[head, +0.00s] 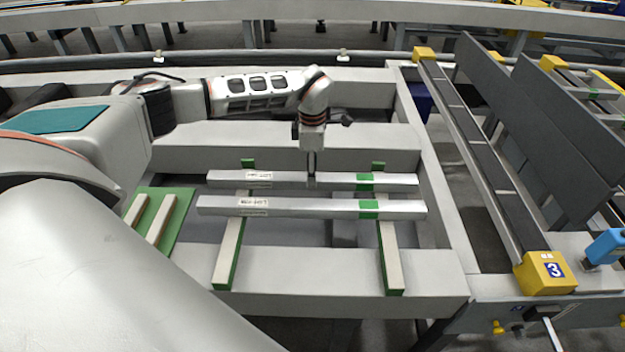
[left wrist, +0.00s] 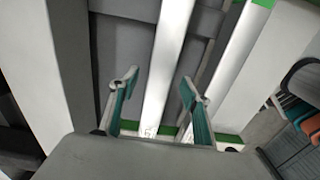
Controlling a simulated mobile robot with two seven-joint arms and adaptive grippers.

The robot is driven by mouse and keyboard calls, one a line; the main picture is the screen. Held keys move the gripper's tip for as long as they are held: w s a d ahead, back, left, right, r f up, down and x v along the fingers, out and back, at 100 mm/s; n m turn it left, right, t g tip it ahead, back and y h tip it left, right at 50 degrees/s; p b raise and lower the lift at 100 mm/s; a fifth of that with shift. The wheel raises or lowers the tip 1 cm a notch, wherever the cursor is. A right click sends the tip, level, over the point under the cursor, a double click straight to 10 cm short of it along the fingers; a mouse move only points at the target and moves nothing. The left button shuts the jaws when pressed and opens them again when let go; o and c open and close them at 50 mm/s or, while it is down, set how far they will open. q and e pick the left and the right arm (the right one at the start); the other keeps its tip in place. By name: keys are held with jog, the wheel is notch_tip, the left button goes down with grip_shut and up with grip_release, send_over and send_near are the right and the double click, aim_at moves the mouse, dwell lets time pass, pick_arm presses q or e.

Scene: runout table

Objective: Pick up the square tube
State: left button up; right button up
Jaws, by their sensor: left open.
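Two long silvery square tubes lie parallel across the supports in the head view, a far one (head: 335,180) and a near one (head: 310,207). Each has a white label at its left part and a green band towards its right end. In the left wrist view the open gripper (left wrist: 158,78) has one finger on each side of a tube (left wrist: 168,45), with nothing held. I cannot tell how far down the fingers reach. The other tube (left wrist: 235,50) lies to the right.
Two green-edged white skids (head: 229,252) (head: 391,255) carry the tubes on the grey frame (head: 330,275). A green plate with white strips (head: 172,232) lies at left. A rail with a yellow block marked 3 (head: 545,273) and tall grey panels (head: 510,100) stand at right.

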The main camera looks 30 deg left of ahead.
pick_arm(q)
jog(key=shift+f, duration=1.45)
grip_shut()
jog(key=shift+r, duration=0.1)
jog(key=shift+r, duration=0.1)
